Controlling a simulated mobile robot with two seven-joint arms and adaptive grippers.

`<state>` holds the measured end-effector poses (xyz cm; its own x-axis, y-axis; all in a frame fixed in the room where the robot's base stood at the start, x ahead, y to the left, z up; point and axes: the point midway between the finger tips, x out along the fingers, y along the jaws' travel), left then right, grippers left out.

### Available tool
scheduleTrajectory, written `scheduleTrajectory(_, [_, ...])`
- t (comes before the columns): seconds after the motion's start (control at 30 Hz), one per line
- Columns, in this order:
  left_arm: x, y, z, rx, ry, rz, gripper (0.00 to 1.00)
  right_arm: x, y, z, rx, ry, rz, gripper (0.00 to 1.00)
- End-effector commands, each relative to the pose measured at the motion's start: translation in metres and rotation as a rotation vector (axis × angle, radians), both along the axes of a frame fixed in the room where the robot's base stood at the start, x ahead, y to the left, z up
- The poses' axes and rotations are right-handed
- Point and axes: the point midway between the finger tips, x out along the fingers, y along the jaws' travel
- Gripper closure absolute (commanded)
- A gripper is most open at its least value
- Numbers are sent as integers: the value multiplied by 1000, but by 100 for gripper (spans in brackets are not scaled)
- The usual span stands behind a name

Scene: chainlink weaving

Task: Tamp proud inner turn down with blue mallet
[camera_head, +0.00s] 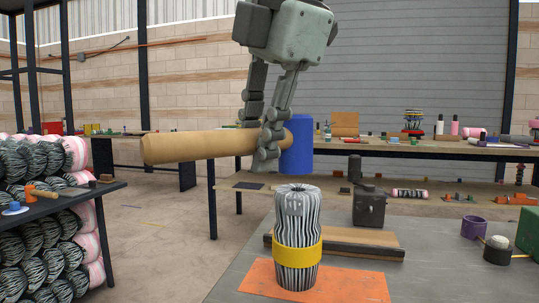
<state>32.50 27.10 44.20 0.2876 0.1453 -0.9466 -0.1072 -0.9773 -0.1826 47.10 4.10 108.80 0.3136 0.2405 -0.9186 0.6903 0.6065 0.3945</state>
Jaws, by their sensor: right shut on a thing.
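The blue mallet has a blue head (301,146) and a light wooden handle (190,147) that lies nearly level, pointing left. My right gripper (267,150) comes down from above and is shut on the handle close to the head. A black-and-white striped roll (297,212) stands upright with a yellow band (297,252) around its lower part. The mallet head shows just above the roll's top in the picture, with a small gap. I cannot make out a proud inner turn at the top. My left gripper is out of view.
The roll stands on an orange mat (350,288) on a grey table (430,278). Behind it are a wooden board (375,238) and a dark metal block (369,207). A purple cup (474,228) and a green box (530,232) are at right. Striped rolls are stacked at left.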

Motion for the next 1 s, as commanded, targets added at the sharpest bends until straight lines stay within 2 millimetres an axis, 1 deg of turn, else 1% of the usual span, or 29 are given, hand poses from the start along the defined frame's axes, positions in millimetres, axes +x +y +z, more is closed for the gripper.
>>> scheduleTrajectory(0.17, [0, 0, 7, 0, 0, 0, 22, 0, 0, 11, 1, -2, 1, 100])
scheduleTrajectory(0.5, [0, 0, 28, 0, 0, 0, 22, 0, 0, 44, 1, -2, 1, 100])
scheduleTrajectory(0.6, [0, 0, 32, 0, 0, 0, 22, 0, 0, 51, 1, -2, 1, 100])
scheduleTrajectory(1.0, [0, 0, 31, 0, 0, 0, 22, 0, 0, 51, 1, -2, 1, 100])
